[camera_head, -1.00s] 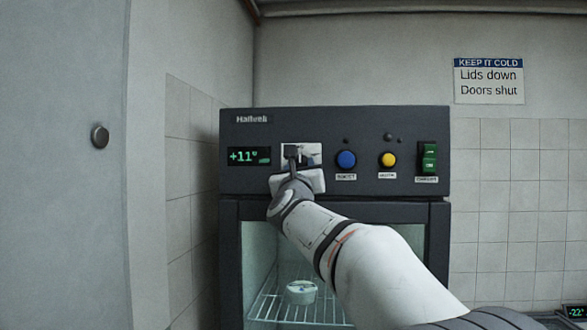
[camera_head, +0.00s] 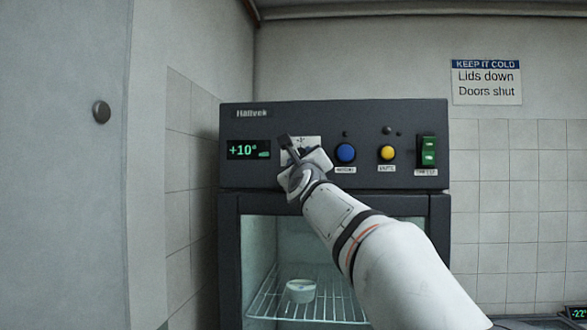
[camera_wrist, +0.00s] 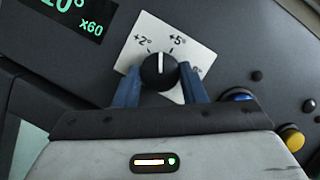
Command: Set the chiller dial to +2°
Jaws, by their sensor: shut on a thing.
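The black chiller dial (camera_wrist: 159,71) sits on a white plate (camera_wrist: 198,55) in the wrist view, with marks for +2°, +5° and a partly hidden 8°. Its white pointer lies between the +2° and +5° marks. My gripper (camera_wrist: 160,75) has its blue fingers on either side of the dial, shut on it. In the head view my gripper (camera_head: 293,152) is tilted at the plate and hides the dial. The green display (camera_head: 248,150) reads +10°; the wrist view shows part of it (camera_wrist: 75,14) with "x60".
Right of the dial on the dark panel are a blue button (camera_head: 346,153), a yellow button (camera_head: 387,153) and a green rocker switch (camera_head: 428,152). Below, behind the chiller's glass, a white jar (camera_head: 300,291) stands on a wire shelf (camera_head: 268,306).

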